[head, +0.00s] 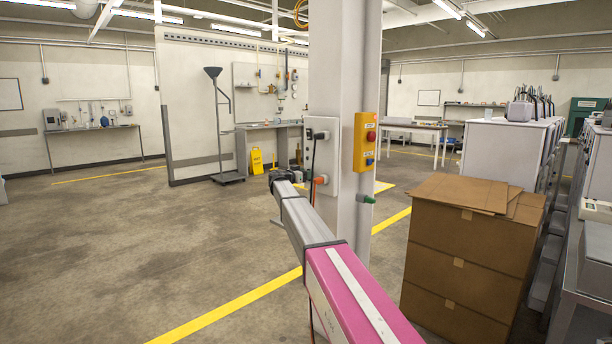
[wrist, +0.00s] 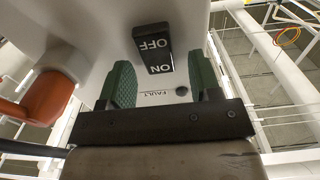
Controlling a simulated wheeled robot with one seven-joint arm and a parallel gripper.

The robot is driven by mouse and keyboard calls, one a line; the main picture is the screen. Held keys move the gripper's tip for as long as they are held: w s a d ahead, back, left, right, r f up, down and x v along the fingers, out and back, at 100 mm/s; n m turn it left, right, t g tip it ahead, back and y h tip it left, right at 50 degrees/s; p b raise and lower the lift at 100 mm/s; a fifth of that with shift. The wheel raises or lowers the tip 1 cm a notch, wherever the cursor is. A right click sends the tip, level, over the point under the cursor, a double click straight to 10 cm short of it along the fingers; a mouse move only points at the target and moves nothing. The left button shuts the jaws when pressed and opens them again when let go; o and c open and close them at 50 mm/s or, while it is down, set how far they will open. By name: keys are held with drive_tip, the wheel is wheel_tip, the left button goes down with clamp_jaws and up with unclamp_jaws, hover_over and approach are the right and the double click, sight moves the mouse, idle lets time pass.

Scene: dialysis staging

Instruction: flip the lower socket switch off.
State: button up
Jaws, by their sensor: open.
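A black rocker switch (wrist: 153,48) marked OFF and ON fills the upper middle of the wrist view, its lettering upside down. The green pads of my gripper (wrist: 161,66) stand open, one on each side of the switch, with nothing between them but the switch and panel face. I cannot tell whether they touch the panel or which end of the rocker is pressed in. In the head view, my gripper (head: 282,177) is beside the socket panel (head: 323,155) on the pillar, near its lower orange plug (head: 321,180). The switch is not discernible there.
The orange plug (wrist: 47,98) sits left of my gripper in the wrist view. A black plug (head: 320,135) is higher on the panel. A yellow button box (head: 366,141) is on the pillar's right face. Cardboard boxes (head: 468,255) stand right; the floor left is open.

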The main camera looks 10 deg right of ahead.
drive_tip(key=shift+w+d, duration=0.1)
drive_tip(key=shift+d, duration=0.1)
drive_tip(key=c, duration=0.9)
drive_tip(key=shift+a+f+t+h, duration=0.1)
drive_tip(key=shift+f+t+h, duration=0.2)
drive_tip(key=shift+t+h, duration=0.35)
drive_tip(key=shift+f+t+h, duration=0.25)
drive_tip(key=shift+t+h, duration=0.2)
drive_tip(key=shift+h, duration=0.4)
drive_tip(key=o, duration=0.9)
drive_tip(key=v, duration=1.1)
